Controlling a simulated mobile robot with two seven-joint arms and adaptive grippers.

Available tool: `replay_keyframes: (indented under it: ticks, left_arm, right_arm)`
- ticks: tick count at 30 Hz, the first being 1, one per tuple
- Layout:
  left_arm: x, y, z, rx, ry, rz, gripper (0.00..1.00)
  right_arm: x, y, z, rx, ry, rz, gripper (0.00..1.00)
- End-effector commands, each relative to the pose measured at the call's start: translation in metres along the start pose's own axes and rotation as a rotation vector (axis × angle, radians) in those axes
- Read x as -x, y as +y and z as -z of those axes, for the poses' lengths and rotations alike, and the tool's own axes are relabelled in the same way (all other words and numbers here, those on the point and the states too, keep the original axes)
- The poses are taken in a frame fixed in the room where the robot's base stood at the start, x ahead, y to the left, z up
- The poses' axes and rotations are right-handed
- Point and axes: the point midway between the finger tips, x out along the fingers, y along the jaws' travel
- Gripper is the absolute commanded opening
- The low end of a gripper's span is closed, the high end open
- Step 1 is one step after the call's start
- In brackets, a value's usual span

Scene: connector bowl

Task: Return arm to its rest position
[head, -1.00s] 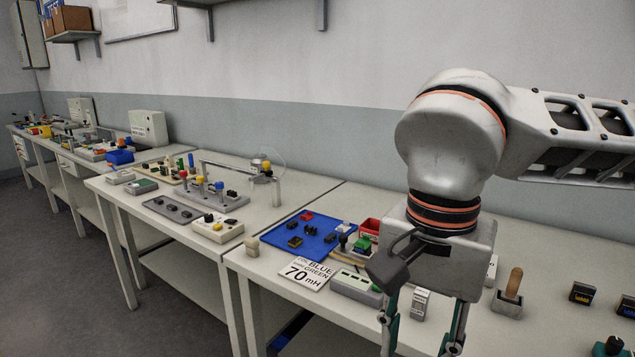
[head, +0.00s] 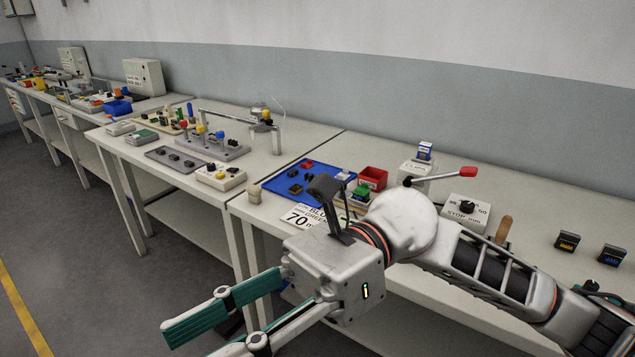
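My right gripper (head: 208,341) hangs in the air in front of the table's front edge, pointing to the lower left. Its two teal-padded fingers are apart, with nothing seen between them; the tip of the lower finger is cut off by the frame. My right arm (head: 480,270) comes in from the right, low across the near table. My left gripper and arm are not in view.
Open floor (head: 110,290) lies at left.

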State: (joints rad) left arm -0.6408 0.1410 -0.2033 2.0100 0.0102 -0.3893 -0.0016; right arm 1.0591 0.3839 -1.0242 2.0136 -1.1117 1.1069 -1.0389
Motion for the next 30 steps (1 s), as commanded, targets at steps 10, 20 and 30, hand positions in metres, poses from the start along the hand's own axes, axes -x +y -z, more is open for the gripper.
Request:
replay_keyframes:
  ticks: [10, 20, 30]
  left_arm:
    - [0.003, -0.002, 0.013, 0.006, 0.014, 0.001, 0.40]
    - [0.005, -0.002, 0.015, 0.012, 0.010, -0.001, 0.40]
    - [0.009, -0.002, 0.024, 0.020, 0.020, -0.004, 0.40]
  right_arm:
    - [0.066, -0.058, -0.049, -0.491, -0.711, 0.092, 0.34]
    - [0.188, -0.126, 0.035, -1.026, -1.382, 0.183, 0.34]
    - [0.276, -0.120, 0.261, -1.566, -2.084, 0.288, 0.34]
